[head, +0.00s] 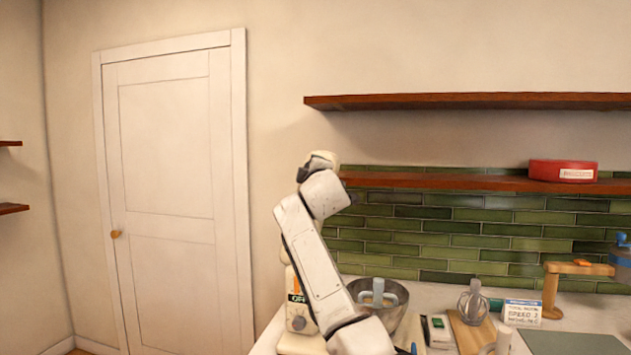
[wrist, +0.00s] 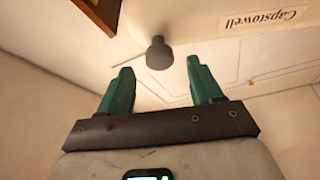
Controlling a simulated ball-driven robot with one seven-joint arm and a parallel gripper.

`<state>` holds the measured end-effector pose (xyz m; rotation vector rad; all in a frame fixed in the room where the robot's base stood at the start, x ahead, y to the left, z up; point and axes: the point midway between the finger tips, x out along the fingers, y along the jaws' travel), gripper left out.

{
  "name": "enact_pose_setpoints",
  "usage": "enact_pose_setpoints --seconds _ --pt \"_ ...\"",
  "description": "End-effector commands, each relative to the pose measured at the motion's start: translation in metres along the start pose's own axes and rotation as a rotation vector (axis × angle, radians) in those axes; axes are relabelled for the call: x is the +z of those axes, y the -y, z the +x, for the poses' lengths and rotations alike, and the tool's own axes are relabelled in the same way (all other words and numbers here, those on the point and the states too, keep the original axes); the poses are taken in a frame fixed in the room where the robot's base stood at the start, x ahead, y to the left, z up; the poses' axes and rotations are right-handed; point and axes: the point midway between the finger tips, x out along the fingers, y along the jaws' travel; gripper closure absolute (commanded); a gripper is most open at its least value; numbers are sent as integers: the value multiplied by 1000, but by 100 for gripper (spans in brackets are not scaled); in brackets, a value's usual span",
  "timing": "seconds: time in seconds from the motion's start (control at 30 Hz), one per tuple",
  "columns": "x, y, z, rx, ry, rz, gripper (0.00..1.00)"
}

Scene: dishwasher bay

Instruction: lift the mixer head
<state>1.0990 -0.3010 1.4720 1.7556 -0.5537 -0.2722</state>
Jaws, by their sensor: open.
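The cream mixer stands behind my arm in the head view; its lower body (head: 298,313) shows an "OFF" label and a round knob. In that view my arm covers most of its upper part. In the wrist view the pale mixer head (wrist: 205,20), labelled "Capstowell", spans the top, with a dark round hub (wrist: 159,55) sticking out of it. My gripper (wrist: 160,67) is open and empty. Its two green fingers point toward the head, with the hub seen between their tips. I cannot tell whether they touch it. In the head view the fingers cannot be made out.
A metal bowl (head: 397,301) with a pale tool inside stands right of my arm. A wooden shelf (head: 450,181) runs along the wall close beside my upper arm.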

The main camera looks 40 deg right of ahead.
Motion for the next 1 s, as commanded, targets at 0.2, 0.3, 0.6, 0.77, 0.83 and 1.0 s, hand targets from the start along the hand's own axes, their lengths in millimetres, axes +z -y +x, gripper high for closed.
enact_pose_setpoints --seconds 0.2,0.3,0.6,0.77,0.83,1.0 --pt "1 2 -28 2 0 1 35" --pt "0 1 -38 2 0 2 35" --pt "0 0 -52 0 1 0 35" --pt "0 0 -52 0 1 0 35" --pt "0 0 -52 0 1 0 35" --pt "0 0 -52 1 1 0 35"
